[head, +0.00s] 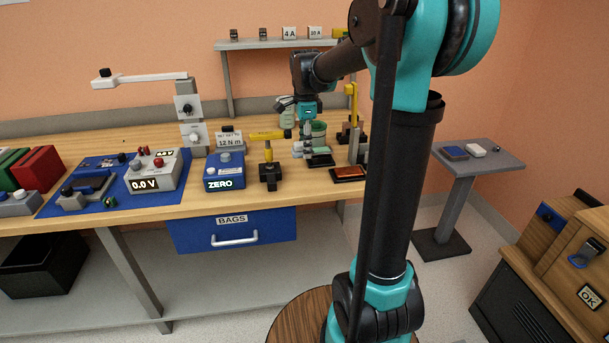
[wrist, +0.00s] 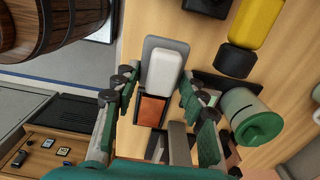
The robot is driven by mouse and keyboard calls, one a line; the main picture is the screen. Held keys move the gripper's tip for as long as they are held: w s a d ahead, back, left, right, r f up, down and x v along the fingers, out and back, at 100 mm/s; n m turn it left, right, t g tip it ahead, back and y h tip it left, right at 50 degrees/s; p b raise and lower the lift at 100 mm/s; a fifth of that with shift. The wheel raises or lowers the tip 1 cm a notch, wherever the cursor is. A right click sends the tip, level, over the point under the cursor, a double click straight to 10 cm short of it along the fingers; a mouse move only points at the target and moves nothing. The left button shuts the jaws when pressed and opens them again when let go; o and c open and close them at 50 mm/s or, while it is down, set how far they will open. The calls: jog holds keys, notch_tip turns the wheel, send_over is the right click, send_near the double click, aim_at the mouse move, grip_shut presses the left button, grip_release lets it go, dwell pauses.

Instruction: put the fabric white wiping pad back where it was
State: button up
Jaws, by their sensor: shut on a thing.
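The white wiping pad (wrist: 164,68) shows in the wrist view as a pale rounded block with a grey piece (wrist: 150,45) behind it. It lies between the two fingers of my gripper (wrist: 160,84), which is shut on it. The fingers stand on either side of the pad. In the head view my gripper is over the right part of the bench, and I cannot make out the pad in it there. An orange-brown piece in a black frame (wrist: 152,110) shows just below the pad in the wrist view; an orange-topped black tray (head: 348,173) lies at the bench's front right.
A yellow-handled tool on a black stand (head: 268,150) and a blue ZERO box (head: 224,172) stand left of my gripper. A green-topped cylinder (wrist: 258,125) is close to the right finger. A grey side table (head: 500,162) at the right bears a small white block (head: 475,149).

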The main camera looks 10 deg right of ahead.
aim_at(305, 182)
notch_tip(305, 182, down, 11)
jog(key=shift+r, duration=0.2)
dwell(0.4)
jog(key=o, duration=1.1)
jog(key=shift+f, duration=0.15)
notch_tip(305, 182, up, 11)
jog(key=shift+r, duration=0.1)
jog(key=shift+s+r, duration=0.1)
jog(key=shift+r, duration=0.3)
jog(key=s+d+f+n+t, duration=0.1)
jog(key=s+f+n, duration=0.4)
jog(key=s+n, duration=0.1)
jog(key=s+d+f+n+t, duration=0.1)
jog(key=s+f+n, duration=0.5)
jog(key=s, duration=0.2)
jog(key=s+d+f+n+t, duration=0.1)
jog(key=s+f+n+t, duration=0.1)
jog(key=s+f+n, duration=0.4)
jog(key=shift+s+d+f, duration=0.1)
jog(key=shift+s+d, duration=0.05)
jog(key=shift+s, duration=0.4)
jog(key=shift+s+d+f, duration=0.1)
jog(key=shift+s+d, duration=0.05)
jog(key=shift+s, duration=0.35)
